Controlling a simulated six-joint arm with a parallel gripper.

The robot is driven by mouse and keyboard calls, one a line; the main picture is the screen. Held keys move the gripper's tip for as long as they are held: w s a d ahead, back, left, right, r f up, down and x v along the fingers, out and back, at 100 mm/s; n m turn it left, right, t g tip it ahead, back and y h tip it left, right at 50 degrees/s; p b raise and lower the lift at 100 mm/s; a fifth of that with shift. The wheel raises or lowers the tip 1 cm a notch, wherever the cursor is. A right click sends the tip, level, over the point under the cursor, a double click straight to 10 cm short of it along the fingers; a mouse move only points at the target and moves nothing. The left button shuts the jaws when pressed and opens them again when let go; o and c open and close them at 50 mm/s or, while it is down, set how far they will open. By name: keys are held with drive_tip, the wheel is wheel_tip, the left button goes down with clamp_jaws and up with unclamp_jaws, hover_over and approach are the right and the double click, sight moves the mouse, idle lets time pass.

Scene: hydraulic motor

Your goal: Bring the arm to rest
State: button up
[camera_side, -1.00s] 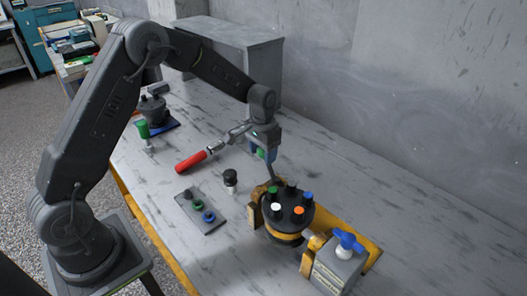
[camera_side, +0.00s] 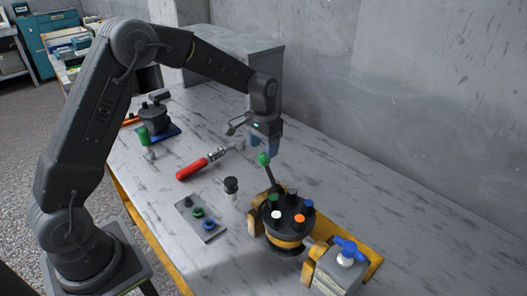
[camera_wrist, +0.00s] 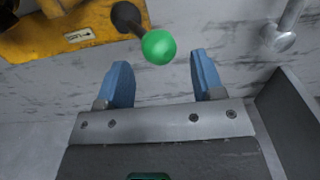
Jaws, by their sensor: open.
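My gripper (camera_side: 262,147) is open and empty, with its blue fingers pointing down over the bench. In the wrist view the two blue fingers (camera_wrist: 163,84) stand well apart with nothing between them. A lever with a green ball knob (camera_wrist: 158,46) is just beyond the fingertips there, apart from them. In the side view this green knob (camera_side: 263,158) shows just below my gripper, on a dark rod rising from the yellow fixture.
A black round motor body (camera_side: 287,212) with coloured caps sits in the yellow fixture (camera_side: 372,256), beside a blue-handled vise (camera_side: 338,270). A grey cabinet (camera_side: 222,60) stands behind.

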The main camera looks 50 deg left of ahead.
drive_tip(key=shift+r, duration=0.5)
drive_tip(key=shift+r, duration=0.1)
drive_tip(key=s+d+r+t, duration=0.1)
drive_tip(key=s+d+r, duration=0.1)
drive_tip(key=s+r, duration=0.5)
drive_tip(key=s+d+r+t, duration=0.2)
drive_tip(key=s+r, duration=0.1)
drive_tip(key=s, duration=0.7)
drive_tip(key=s+d+r+t, duration=0.2)
drive_tip(key=s+r, duration=0.2)
drive_tip(key=s, duration=0.7)
drive_tip(key=shift+s+d+r+t, duration=0.15)
drive_tip(key=shift+d+r+t, duration=0.1)
drive_tip(key=shift+r+t, duration=0.05)
